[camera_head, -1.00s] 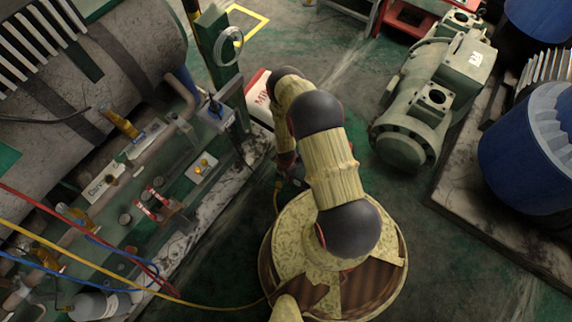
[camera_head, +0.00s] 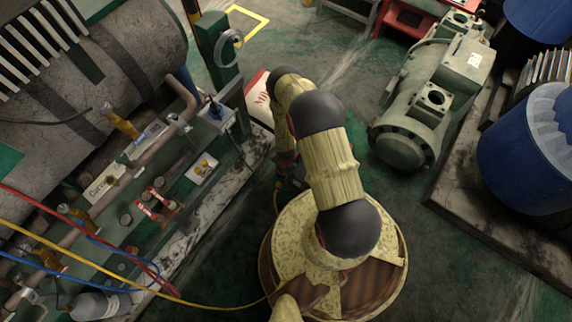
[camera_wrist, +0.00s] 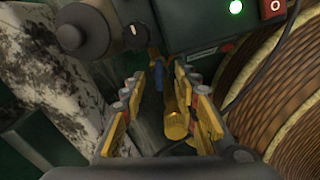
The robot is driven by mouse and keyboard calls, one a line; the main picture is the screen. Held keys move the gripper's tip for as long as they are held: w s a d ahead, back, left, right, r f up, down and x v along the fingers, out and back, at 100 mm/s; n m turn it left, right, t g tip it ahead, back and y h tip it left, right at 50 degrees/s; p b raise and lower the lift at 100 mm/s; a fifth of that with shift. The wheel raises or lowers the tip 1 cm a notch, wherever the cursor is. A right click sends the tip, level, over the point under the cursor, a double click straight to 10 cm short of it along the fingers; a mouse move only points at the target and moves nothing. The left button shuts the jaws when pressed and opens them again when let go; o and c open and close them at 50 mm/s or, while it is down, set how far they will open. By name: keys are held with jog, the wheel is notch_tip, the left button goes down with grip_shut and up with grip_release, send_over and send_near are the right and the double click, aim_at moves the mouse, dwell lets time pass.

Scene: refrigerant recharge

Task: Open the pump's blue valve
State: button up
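The blue valve (camera_wrist: 159,76) shows in the wrist view as a small blue piece beside brass fittings. A ribbed brass cylinder (camera_wrist: 177,122) lies just nearer, between the fingers. The dark pump body (camera_wrist: 195,20) is behind, with a lit green light and a red switch. My gripper (camera_wrist: 161,74) is open, its yellow fingers on either side of the blue valve and brass cylinder. I cannot tell whether a finger touches either. In the head view my arm hides most of the gripper and the pump.
In the wrist view a dark round knob (camera_wrist: 85,32) stands at the upper left, and a dark cable (camera_wrist: 262,75) runs at right. In the head view a piped green skid (camera_head: 150,205) is at left and a green compressor (camera_head: 430,100) at right. Yellow, red and blue hoses cross the lower left.

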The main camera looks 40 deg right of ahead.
notch_tip(320, 180, up, 8)
jog(key=p, duration=0.5)
dwell(0.6)
